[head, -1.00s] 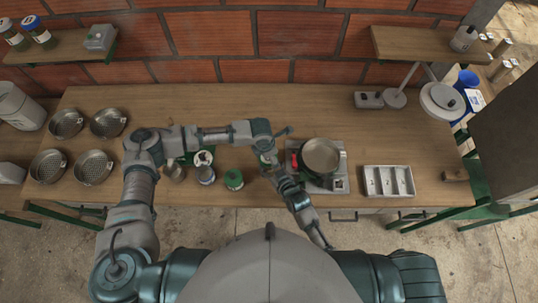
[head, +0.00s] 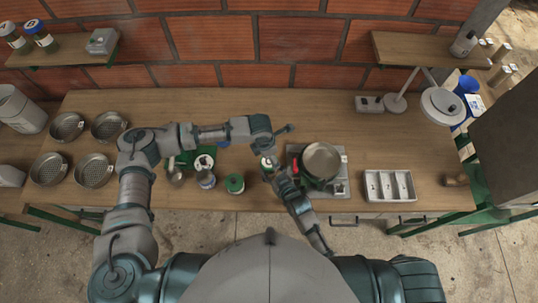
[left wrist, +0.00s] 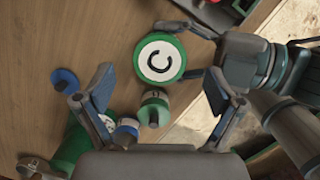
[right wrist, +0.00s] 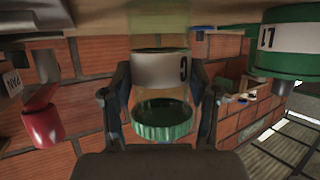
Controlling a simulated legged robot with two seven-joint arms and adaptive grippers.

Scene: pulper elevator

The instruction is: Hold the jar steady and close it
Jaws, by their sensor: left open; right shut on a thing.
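The jar (right wrist: 160,70) is clear, with a pale label marked C and a green lid at its mouth. In the left wrist view the lid (left wrist: 160,58) shows its round white top with a black C. I cannot tell whether it is fully tight. My right gripper (right wrist: 161,80) is shut around the jar's side; in the head view it is beside the stove. My left gripper (left wrist: 148,84) is open and empty, above the jar, its fingers pointing toward the lid without visibly touching it. In the head view the left gripper (head: 264,138) partly overlaps the jar area.
A pot (head: 321,160) stands on a stove just right of the jar. Another green-lidded jar (head: 234,183) and several small containers stand to the left. Sieves (head: 94,170) lie farther left, a divided tray (head: 390,186) at right. The table's back middle is clear.

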